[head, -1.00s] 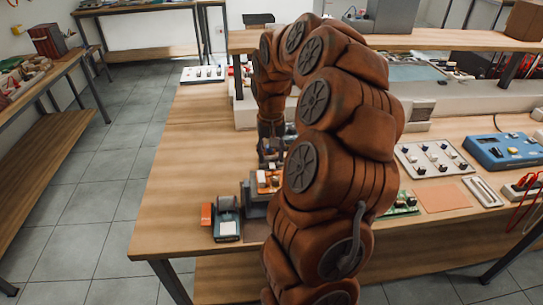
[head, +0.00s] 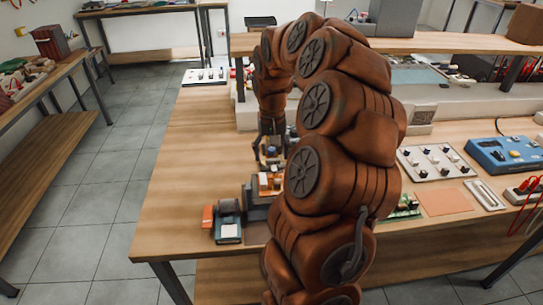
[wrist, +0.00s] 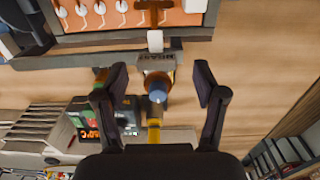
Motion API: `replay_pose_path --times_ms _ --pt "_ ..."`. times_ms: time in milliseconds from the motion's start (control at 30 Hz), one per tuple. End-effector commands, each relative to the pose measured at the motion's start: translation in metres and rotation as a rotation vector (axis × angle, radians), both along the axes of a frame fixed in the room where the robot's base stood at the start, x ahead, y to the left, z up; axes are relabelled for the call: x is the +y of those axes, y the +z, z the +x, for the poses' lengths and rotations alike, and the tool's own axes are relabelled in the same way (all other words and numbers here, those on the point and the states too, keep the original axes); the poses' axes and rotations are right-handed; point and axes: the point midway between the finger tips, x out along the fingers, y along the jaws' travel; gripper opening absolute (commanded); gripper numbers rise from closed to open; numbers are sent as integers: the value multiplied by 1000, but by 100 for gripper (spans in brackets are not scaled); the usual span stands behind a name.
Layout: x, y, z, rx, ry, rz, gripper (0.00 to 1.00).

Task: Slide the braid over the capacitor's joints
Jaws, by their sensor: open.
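In the wrist view my gripper (wrist: 159,82) is open, its two dark fingers spread either side of a small blue-tipped piece (wrist: 157,90). I see no finger touching it. Above it in the picture, a brown cross-shaped strip (wrist: 153,14), possibly the braid, reaches over an orange board (wrist: 190,18) with several white parts. A white block (wrist: 155,41) sits at the strip's lower end. I cannot tell which part is the capacitor, and its joints are not distinct.
In the head view a small orange-and-dark unit (head: 227,222) stands near the bench's front edge. Bare wooden bench (head: 175,190) is free at the left.

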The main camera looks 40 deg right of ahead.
Motion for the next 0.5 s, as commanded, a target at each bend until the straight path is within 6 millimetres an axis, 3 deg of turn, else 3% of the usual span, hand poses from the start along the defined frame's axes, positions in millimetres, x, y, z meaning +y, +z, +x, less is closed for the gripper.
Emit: replay_pose_path --times_ms 300,500 --pt "0 59 1 -4 0 -2 71" --pt "0 87 0 -4 -1 0 71"
